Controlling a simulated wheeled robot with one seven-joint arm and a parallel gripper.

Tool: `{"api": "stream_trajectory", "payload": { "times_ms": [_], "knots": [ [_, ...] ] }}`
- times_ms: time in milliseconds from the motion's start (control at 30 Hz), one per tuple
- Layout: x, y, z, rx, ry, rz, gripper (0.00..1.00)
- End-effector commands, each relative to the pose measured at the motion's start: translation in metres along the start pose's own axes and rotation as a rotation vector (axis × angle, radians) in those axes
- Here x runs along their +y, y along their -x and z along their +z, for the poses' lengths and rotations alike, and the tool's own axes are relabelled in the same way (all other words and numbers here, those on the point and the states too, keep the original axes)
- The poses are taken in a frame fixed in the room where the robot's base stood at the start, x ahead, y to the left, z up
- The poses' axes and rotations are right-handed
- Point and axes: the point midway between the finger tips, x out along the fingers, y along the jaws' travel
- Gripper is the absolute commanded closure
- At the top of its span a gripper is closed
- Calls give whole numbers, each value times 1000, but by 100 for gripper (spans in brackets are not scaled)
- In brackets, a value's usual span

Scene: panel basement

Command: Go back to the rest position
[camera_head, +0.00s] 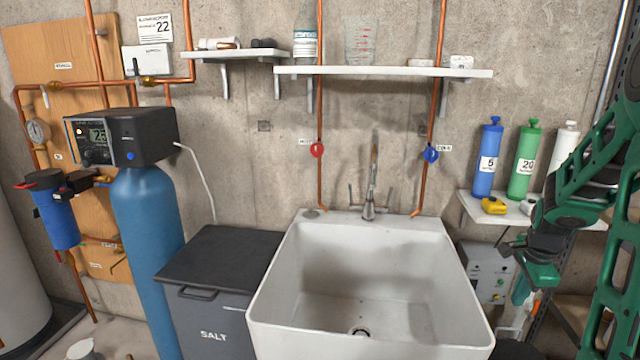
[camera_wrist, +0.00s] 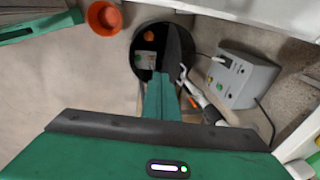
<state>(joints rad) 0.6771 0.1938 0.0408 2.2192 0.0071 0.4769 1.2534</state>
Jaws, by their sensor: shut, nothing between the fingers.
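My gripper (camera_wrist: 171,62) shows in the wrist view as a green and dark finger pair. The fingers are shut with nothing between them, pointing at a round black container on the floor. In the head view my gripper (camera_head: 522,255) is at the right, beside the white sink (camera_head: 370,290) and in front of the low shelf. Part of it is hidden by my own green arm.
The shelf (camera_head: 515,214) holds blue, green and white cylinders and a yellow item. A salt bin (camera_head: 222,260) stands left of the sink.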

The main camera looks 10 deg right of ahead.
Motion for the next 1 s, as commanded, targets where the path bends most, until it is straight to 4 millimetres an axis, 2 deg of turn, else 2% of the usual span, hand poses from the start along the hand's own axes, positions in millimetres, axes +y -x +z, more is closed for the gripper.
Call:
{"api": "stream_trajectory", "payload": {
  "times_ms": [33,200,500,600,733,867,1000],
  "knots": [
    [11,18,8,7,83,9,100],
    [59,65,30,2,378,65,100],
    [157,128,64,-82,880,133,100],
    [190,141,73,-127,1037,142,100],
    [224,152,82,-182,1199,144,100],
    [244,157,86,-220,1296,141,100],
    [250,158,87,-233,1332,140,100]
  ]
}}
